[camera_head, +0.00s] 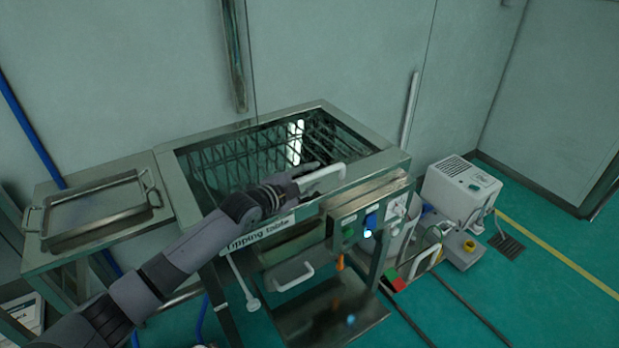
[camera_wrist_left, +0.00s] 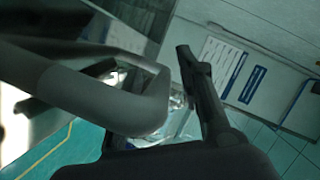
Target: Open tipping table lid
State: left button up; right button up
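The tipping table (camera_head: 290,225) stands at the centre of the head view. Its lid (camera_head: 375,165) is a metal frame with a clear pane, lying flat over a wire rack. A pale curved handle (camera_head: 325,178) is at the lid's front edge. My left gripper (camera_head: 305,173) is at the handle's left end. In the left wrist view the handle (camera_wrist_left: 148,108) fills the near left, and one dark finger (camera_wrist_left: 203,90) stands apart to its right, so the gripper looks open. The other finger is hidden or unclear. My right gripper is out of view.
A metal tray (camera_head: 95,212) rests on the side table at left. Below the lid are a control panel (camera_head: 365,222) and a lower handle (camera_head: 293,277). A white machine (camera_head: 460,190) stands on the green floor at right. The wall is close behind the table.

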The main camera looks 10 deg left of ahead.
pick_arm(q)
grip_shut()
dwell(0.7)
